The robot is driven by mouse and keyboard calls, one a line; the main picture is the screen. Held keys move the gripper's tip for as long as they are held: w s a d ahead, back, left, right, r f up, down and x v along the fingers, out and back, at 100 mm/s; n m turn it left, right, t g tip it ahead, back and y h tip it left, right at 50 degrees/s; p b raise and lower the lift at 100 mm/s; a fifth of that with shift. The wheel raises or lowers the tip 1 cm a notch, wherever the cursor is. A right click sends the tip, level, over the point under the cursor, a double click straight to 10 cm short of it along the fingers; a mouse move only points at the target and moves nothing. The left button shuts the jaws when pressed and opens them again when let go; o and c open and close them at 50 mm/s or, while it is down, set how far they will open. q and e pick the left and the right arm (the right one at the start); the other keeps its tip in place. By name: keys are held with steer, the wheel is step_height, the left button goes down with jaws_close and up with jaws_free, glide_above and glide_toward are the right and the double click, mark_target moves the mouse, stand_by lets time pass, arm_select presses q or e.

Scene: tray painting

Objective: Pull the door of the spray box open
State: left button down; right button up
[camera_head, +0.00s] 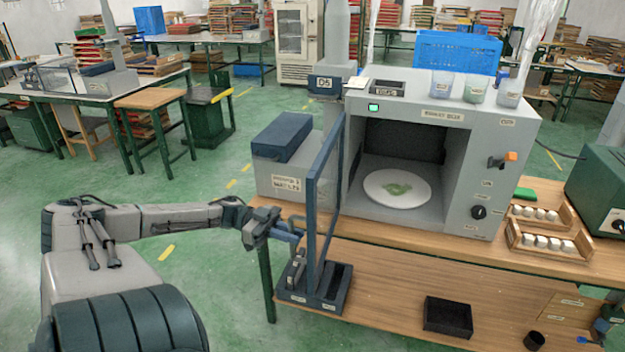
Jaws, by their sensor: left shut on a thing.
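The grey spray box (467,165) stands on the wooden bench. Its door (312,215), a blue-framed clear pane, stands swung out at the left of the opening, so the inside is in plain view. A white round plate (375,199) with a green leaf pattern (397,188) lies inside. My left gripper (288,234) reaches in from the left and is shut at the outer side of the door, near its free edge. It appears to be on the door handle, which the fingers mostly hide. My right gripper is not in view.
A dark rack (335,293) with small items stands under the door at the bench's front left. A grey box with a blue lid (283,138) is left of the spray box. Wooden trays of white jars (540,240) sit at right. A black bin (448,317) is lower down.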

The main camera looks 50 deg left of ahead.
arm_select(q)
steer(key=shift+v, duration=2.15)
steer(key=c, duration=1.6)
jaws_free()
steer(key=shift+o, duration=0.2)
steer(key=shift+a, duration=0.1)
steer(key=b+v, duration=0.1)
steer(key=v, duration=0.9)
steer(key=shift+a+b, duration=0.35)
steer(key=shift+b, duration=0.05)
steer(key=shift+s, duration=0.1)
